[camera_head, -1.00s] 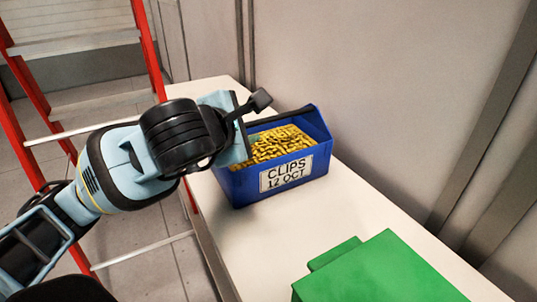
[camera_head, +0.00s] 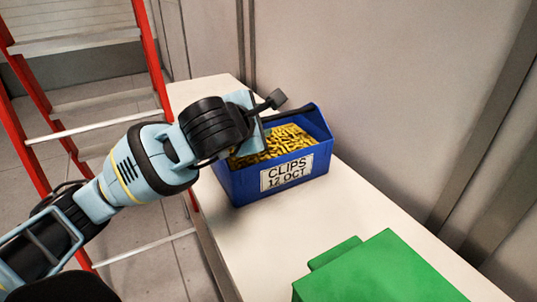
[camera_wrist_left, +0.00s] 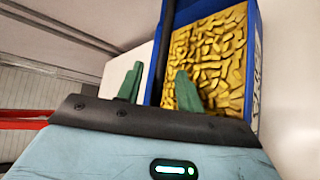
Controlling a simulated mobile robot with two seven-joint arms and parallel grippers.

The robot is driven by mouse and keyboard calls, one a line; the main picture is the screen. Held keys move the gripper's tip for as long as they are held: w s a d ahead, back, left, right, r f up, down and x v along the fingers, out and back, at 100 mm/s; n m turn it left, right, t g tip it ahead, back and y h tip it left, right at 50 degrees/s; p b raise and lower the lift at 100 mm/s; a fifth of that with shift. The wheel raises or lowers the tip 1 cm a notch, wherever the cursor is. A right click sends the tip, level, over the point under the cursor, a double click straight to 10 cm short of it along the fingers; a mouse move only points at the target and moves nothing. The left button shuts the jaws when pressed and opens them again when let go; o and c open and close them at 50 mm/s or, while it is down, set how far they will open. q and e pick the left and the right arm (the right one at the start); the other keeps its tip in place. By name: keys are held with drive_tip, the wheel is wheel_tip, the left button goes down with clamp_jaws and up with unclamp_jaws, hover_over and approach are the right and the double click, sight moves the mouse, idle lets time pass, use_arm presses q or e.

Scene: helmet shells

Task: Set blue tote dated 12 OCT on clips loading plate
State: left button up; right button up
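The blue tote (camera_head: 240,188) labelled "CLIPS 12 OCT" stands upright on a white table, filled with yellow clips (camera_head: 286,140). A black handle bar (camera_head: 297,115) runs across its top. My left gripper (camera_head: 256,122) is over the tote's left end in the head view; its fingertips are hidden there. In the left wrist view, its two green fingers (camera_wrist_left: 157,88) are apart, with the black handle (camera_wrist_left: 166,48) showing between them. I cannot tell whether they reach around it. The tote's back left is hidden behind my gripper. No loading plate is recognisable. My right gripper is not in view.
A green box (camera_head: 382,275) sits at the near right of the white table (camera_head: 262,250). The table is clear between it and the tote. A red ladder (camera_head: 151,60) stands at the left, and a grey wall (camera_head: 370,70) is behind the table.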

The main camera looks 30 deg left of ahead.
use_arm(q)
clamp_jaws()
drive_tip(key=shift+r, duration=0.15)
wheel_tip(320, 180, up, 10)
drive_tip(key=shift+p, duration=0.45)
idle(0.3)
